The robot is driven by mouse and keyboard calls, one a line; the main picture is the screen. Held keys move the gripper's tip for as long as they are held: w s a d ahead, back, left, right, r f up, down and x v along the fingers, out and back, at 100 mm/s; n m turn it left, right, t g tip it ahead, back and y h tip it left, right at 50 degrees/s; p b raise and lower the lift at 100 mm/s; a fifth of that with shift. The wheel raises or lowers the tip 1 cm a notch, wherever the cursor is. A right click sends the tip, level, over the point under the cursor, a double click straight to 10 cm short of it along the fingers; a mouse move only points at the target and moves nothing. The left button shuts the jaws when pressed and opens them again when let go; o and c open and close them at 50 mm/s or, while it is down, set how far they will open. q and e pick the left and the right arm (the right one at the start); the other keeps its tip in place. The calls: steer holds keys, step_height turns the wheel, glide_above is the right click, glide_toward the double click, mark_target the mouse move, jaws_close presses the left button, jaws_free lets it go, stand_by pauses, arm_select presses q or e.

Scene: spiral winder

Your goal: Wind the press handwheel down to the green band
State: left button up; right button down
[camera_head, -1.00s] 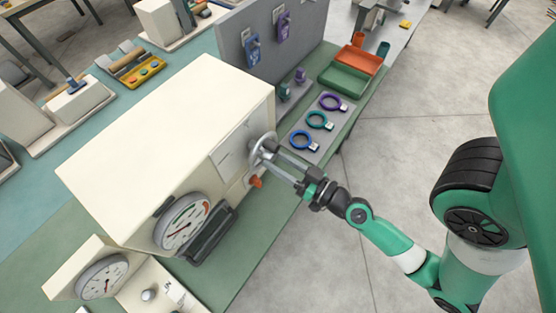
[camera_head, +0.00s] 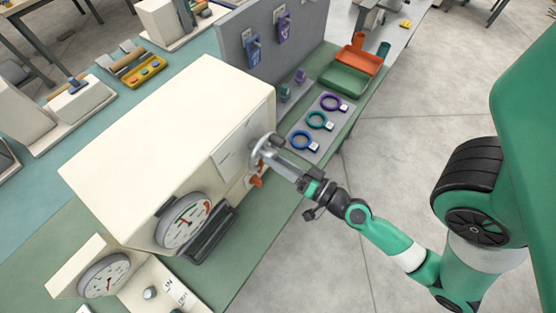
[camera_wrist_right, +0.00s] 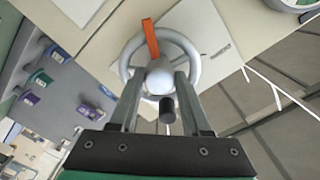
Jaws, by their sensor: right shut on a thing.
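The cream press (camera_head: 165,150) stands on the green bench with a round gauge (camera_head: 186,221) on its front. The gauge has a red band at its right and a small green mark near its top; the needle's exact reading is too small to tell. The metal handwheel (camera_head: 262,152) is on the press's right side. A dark knob (camera_wrist_right: 167,108) sits between the fingers. My left gripper is not in view.
A second gauge (camera_head: 104,276) stands at the front left. Several ring-shaped tags (camera_head: 319,121) lie on a plate behind the wheel, with green (camera_head: 346,82) and orange trays beyond. The floor at right is clear.

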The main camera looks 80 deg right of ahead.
steer(key=shift+m, duration=0.3)
steer(key=shift+c, duration=1.8)
jaws_free()
